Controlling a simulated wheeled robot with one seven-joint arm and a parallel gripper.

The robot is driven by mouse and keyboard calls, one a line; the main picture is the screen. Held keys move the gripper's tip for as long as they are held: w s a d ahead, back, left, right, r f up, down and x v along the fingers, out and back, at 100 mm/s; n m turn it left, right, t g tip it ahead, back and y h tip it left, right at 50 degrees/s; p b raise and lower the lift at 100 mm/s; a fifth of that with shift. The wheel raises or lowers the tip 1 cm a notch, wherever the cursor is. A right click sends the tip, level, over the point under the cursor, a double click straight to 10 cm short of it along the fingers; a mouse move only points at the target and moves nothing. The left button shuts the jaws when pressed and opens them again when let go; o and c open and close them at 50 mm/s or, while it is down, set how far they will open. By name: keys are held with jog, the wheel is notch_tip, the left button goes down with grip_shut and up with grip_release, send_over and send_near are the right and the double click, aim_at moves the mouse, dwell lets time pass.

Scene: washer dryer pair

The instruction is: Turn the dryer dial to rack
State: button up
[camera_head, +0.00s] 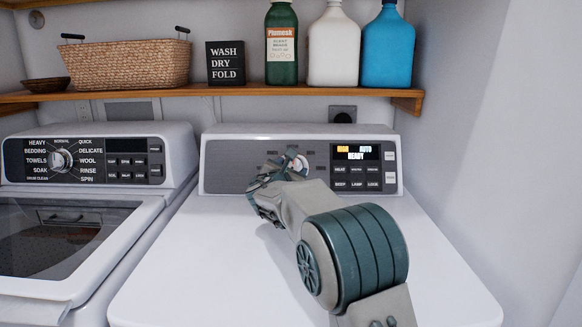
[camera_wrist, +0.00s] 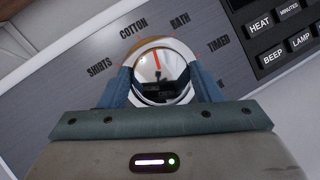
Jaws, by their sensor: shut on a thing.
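The dryer dial (camera_head: 300,162) is a round, shiny knob on the grey dryer panel, partly hidden behind my gripper in the head view. In the wrist view the dial (camera_wrist: 158,62) shows a red pointer line directed between the COTTON and BATH labels. My gripper (camera_wrist: 160,75) is shut on the dial, with one blue finger on each side. In the head view my gripper (camera_head: 287,174) reaches the panel from the front. SHIRTS and TIMED labels also show around the dial. No rack label is readable.
The dryer display (camera_head: 356,152) reads HIGH, AUTO, READY, with buttons below, right of the dial. The washer (camera_head: 80,165) with its own dial stands left. A wooden shelf (camera_head: 210,91) above holds a basket, a sign and bottles. The dryer's white top (camera_head: 190,265) is clear under my arm.

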jog(key=m+g+p, duration=0.1)
jog(key=m, duration=0.1)
jog(key=m+g+h+p, duration=0.1)
jog(key=m, duration=0.2)
jog(key=m+g+h+p, duration=0.1)
jog(key=m+p, duration=0.1)
jog(key=shift+w+a+r+m, duration=0.1)
jog(key=shift+r+m, duration=0.2)
jog(key=shift+r, duration=0.05)
jog(key=m+g+p, duration=0.1)
jog(key=m+p, duration=0.1)
jog(key=m, duration=0.1)
jog(key=m+g+p, duration=0.2)
jog(key=m+p, duration=0.1)
jog(key=shift+r, duration=0.2)
jog(key=m+g+y+p, duration=0.1)
jog(key=m+g+p, duration=0.1)
jog(key=m+p, duration=0.2)
jog(key=shift+w+m, duration=0.1)
jog(key=shift+m, duration=0.5)
jog(key=m+y+p, duration=0.1)
jog(key=m+g+y+p, duration=0.1)
jog(key=m, duration=0.1)
jog(key=shift+d+g, duration=0.25)
jog(key=shift+g, duration=0.05)
jog(key=shift+f+m+y+p, duration=0.15)
jog(key=shift+m+y+p, duration=0.2)
jog(key=shift+m, duration=0.35)
jog(key=o, duration=1)
